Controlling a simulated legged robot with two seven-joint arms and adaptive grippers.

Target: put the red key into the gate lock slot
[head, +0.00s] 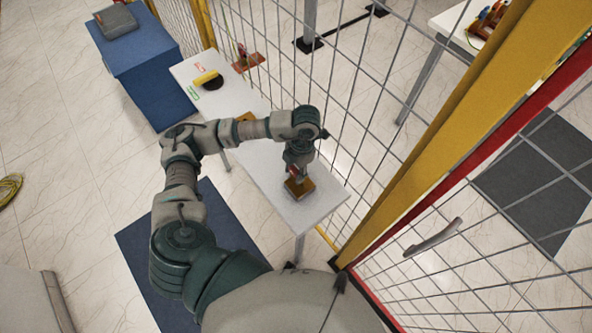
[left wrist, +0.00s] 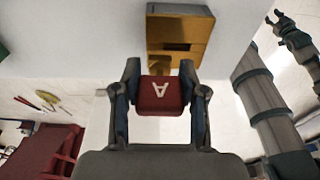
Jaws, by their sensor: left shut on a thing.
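The red key (left wrist: 161,96), marked with a white letter A, is between the fingers of my left gripper (left wrist: 160,100). In the left wrist view, a yellow-orange box (left wrist: 184,22) with a dark slot on its face lies just beyond the key. The key's far edge looks close to the box; I cannot tell whether they touch. In the head view my left gripper (head: 296,176) is low over the near end of the white table, at the yellow box (head: 302,189). My right gripper seems to show small at the upper right of the wrist view (left wrist: 278,22).
The narrow white table (head: 325,200) stands along the wire fence (head: 350,130). Another yellow item (head: 243,117) is partly behind my arm. A yellow and black object (head: 208,79) is farther back. A gate handle (head: 433,238) is at right. A blue cabinet (head: 135,70) stands at the far end.

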